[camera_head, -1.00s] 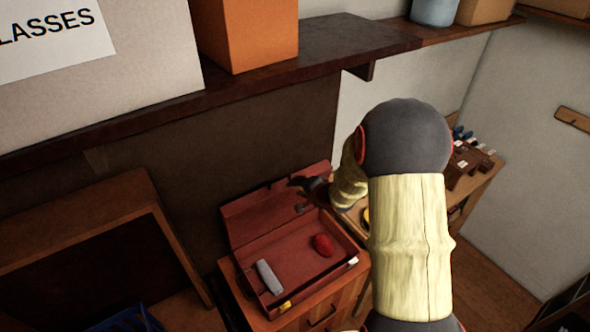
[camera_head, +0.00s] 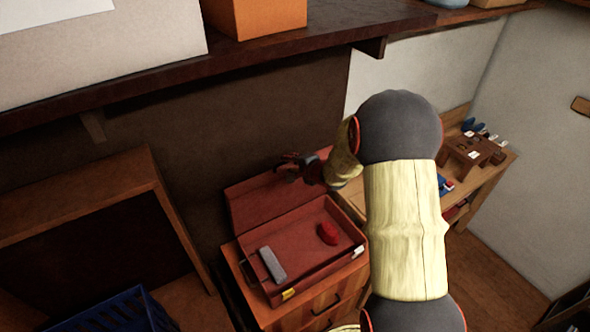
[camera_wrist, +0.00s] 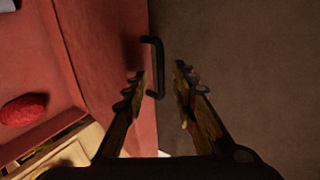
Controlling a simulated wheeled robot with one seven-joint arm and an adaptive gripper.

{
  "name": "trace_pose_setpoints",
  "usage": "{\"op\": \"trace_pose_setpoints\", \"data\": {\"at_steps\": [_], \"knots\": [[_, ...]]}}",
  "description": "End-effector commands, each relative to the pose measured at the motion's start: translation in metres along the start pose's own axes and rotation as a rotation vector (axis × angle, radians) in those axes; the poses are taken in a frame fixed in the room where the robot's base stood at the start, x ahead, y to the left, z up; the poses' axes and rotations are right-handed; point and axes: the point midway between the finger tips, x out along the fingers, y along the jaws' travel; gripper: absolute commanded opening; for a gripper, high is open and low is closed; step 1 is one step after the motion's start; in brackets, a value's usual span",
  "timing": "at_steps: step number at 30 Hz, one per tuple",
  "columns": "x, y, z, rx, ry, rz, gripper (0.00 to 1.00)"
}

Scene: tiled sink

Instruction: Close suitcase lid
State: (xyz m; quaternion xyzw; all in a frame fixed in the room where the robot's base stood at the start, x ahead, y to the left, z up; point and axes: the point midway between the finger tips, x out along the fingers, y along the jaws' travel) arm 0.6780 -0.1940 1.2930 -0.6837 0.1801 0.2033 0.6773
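The red suitcase (camera_head: 315,262) stands open on a wooden cabinet. Its raised lid (camera_head: 262,204) leans up at the back, by the dark wall. A red lump (camera_head: 328,233) and a grey block (camera_head: 272,265) lie inside. My gripper (camera_head: 290,166) is at the top edge of the lid, toward its right end. In the wrist view my gripper (camera_wrist: 160,84) is open. A black handle (camera_wrist: 157,60) on the lid (camera_wrist: 105,60) shows between and ahead of the fingers, nearer the left one. I cannot tell whether a finger touches it.
A wooden shelf (camera_head: 180,62) with boxes runs above the suitcase. A wooden frame (camera_head: 80,205) and a blue crate (camera_head: 110,315) are at left. A workbench (camera_head: 490,180) with small tools is at right, behind my arm.

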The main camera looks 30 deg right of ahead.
Motion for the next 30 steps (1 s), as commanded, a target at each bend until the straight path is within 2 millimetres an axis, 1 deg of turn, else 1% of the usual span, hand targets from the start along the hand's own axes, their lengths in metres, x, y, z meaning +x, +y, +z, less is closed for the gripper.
{"op": "trace_pose_setpoints", "data": {"at_steps": [6,12,18,26,30], "knots": [[0.024,-0.001,0.001,-0.001,-0.001,0.002,0.27],[0.039,-0.001,0.0,-0.001,-0.001,0.001,0.27],[0.046,-0.001,0.0,0.0,0.0,0.001,0.27],[0.046,-0.001,0.0,0.0,0.0,0.001,0.27],[0.046,-0.001,0.0,0.0,0.0,0.001,0.21]]}}
